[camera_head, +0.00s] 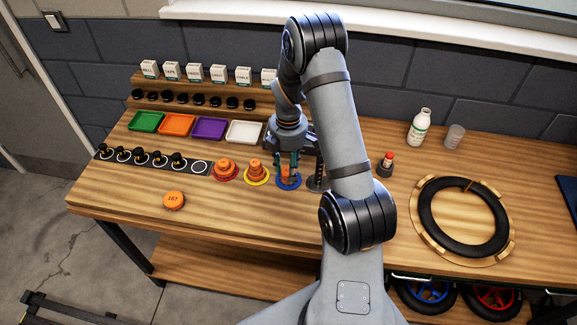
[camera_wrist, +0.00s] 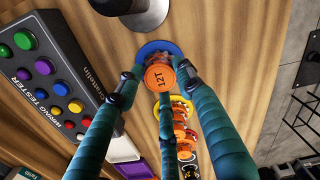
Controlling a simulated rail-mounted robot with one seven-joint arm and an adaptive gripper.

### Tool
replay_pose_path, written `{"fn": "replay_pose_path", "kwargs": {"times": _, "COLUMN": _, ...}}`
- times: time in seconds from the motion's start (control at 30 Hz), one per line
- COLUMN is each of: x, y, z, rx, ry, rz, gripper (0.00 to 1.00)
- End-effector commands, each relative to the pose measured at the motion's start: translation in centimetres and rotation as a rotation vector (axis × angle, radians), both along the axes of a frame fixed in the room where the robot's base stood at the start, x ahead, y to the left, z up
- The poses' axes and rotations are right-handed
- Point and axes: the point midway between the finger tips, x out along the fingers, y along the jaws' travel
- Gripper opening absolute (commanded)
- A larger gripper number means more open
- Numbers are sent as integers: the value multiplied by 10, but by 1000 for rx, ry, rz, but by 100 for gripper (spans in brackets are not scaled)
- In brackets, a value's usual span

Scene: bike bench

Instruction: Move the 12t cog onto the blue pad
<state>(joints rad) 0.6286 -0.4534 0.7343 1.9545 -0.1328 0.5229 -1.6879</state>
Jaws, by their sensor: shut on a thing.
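In the head view my gripper (camera_head: 289,160) is over the blue pad (camera_head: 288,186), and some orange shows between the fingers. The blue pad also shows behind the cog in the wrist view (camera_wrist: 150,50). Darker orange-brown parts show around the cog over the pad. I cannot tell whether the cog touches what is below it.
Orange stacks stand on the yellow pad (camera_head: 256,181) and the red pad (camera_head: 226,180), just left. A lone orange cog (camera_head: 174,200) lies near the front edge. A tester box (camera_wrist: 50,80), white tray (camera_head: 244,131) and red-capped bottle (camera_head: 386,164) are nearby. A tyre (camera_head: 464,216) lies right.

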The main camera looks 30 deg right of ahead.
Motion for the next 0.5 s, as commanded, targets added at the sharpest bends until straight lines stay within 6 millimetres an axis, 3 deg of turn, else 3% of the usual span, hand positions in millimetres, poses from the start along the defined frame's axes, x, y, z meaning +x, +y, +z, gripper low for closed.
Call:
{"fn": "replay_pose_path", "kwargs": {"times": 0.17, "x": 0, "y": 0, "z": -5, "rx": 0, "ry": 0, "rz": 0, "gripper": 11}}
{"fn": "replay_pose_path", "kwargs": {"times": 0.2, "x": 0, "y": 0, "z": -5, "rx": 0, "ry": 0, "rz": 0, "gripper": 37}}
{"fn": "replay_pose_path", "kwargs": {"times": 0.5, "x": 0, "y": 0, "z": -3, "rx": 0, "ry": 1, "rz": 0, "gripper": 55}}
